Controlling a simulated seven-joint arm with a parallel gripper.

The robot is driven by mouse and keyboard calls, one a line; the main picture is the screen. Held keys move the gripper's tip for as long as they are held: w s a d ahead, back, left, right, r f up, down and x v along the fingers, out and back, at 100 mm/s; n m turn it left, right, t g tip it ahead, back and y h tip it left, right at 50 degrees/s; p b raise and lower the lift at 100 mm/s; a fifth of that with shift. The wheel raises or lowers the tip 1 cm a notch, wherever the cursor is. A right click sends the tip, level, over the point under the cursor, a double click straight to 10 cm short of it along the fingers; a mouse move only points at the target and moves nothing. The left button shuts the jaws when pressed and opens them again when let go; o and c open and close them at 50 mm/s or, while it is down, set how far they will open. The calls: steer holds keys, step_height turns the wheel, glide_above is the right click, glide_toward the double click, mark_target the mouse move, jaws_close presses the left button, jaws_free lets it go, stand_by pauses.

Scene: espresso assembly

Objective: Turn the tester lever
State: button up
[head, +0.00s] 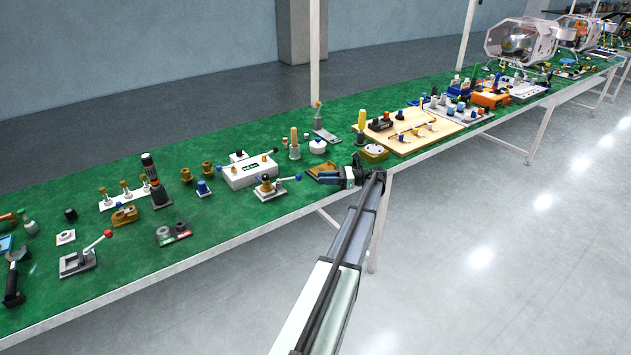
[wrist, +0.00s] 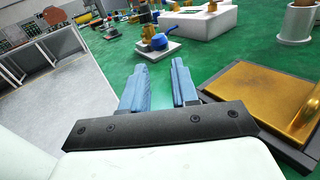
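The wrist view shows this blue lever end (wrist: 160,42) ahead of the fingers. Which lever is the tester's, I cannot tell for sure. My gripper (head: 322,180) is right of these levers, apart from them. Its two blue fingers (wrist: 160,82) are apart with nothing between them.
A gold block in a dark tray (wrist: 265,95) lies close beside my gripper on the right of the wrist view. A red-knobbed clamp (head: 78,262) and dark cups (head: 173,233) stand left. Green table is clear around the fitting; its front edge is near.

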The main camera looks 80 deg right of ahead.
steer(key=w+a+r, duration=0.1)
steer(key=w+a, duration=0.1)
steer(key=a, duration=0.3)
steer(key=w+a+r, duration=0.1)
steer(key=w+a, duration=0.2)
steer(key=a, duration=0.2)
steer(key=w+a+r, duration=0.1)
steer(key=w+a, duration=0.1)
steer(key=a, duration=0.4)
steer(key=shift+w+r, duration=0.1)
steer(key=shift+w, duration=0.15)
jaws_close()
steer(key=w+a+r+n+h, duration=0.1)
steer(key=w+a+h, duration=0.1)
steer(key=a+h, duration=0.3)
steer(key=n+g+h, duration=1)
steer(key=n+h, duration=0.2)
steer(key=n, duration=0.9)
glide_toward(300, 179)
steer(key=x, duration=0.7)
steer(key=shift+r, duration=0.1)
